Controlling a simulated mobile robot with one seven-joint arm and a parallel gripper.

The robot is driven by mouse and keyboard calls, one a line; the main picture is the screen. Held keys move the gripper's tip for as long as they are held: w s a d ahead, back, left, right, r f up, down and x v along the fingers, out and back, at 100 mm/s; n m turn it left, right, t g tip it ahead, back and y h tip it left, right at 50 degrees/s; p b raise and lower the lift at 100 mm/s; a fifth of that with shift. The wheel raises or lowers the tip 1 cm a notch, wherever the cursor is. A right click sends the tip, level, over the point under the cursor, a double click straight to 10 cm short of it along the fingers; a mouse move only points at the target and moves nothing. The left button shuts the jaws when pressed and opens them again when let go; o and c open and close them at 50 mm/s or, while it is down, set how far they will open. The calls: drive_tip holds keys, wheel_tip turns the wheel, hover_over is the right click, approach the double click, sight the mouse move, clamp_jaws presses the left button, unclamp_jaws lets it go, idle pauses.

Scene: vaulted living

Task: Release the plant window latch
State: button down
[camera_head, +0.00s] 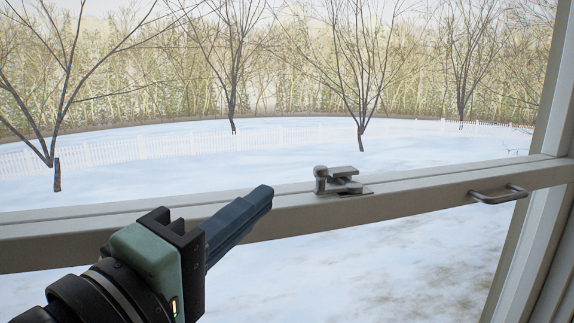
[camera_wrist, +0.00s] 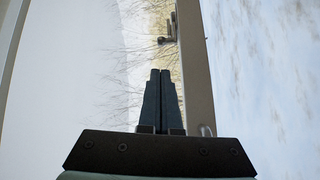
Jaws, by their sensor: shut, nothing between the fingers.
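The window latch (camera_head: 340,181) is a small grey metal piece with a knob at its left end. It sits on top of the pale window rail (camera_head: 420,196). My gripper (camera_head: 268,193) is shut and empty, in front of the rail and left of the latch, with its dark blue fingers pointing up and right. A clear gap separates the fingertips from the latch. In the wrist view the shut fingers (camera_wrist: 160,72) point up the picture, and the latch (camera_wrist: 170,30) shows small beyond them, beside the rail (camera_wrist: 195,70).
A metal pull handle (camera_head: 498,195) sticks out of the rail to the right of the latch. The window's side frame (camera_head: 545,130) stands at the far right. Glass lies above and below the rail, with snow and bare trees outside. The space around the latch looks clear.

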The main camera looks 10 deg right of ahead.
sight(296, 200)
drive_tip(key=p+x, duration=0.1)
drive_tip(key=x, duration=0.3)
drive_tip(key=p+x, duration=0.2)
drive_tip(key=x, duration=0.3)
drive_tip(key=shift+r, duration=0.25)
drive_tip(key=shift+w+d+f+p, duration=0.1)
drive_tip(key=shift+w+d+p, duration=0.15)
drive_tip(key=shift+w+p, duration=0.05)
drive_tip(key=shift+w, duration=0.1)
drive_tip(key=shift+n+t+y+p, duration=0.3)
drive_tip(key=shift+y, duration=0.1)
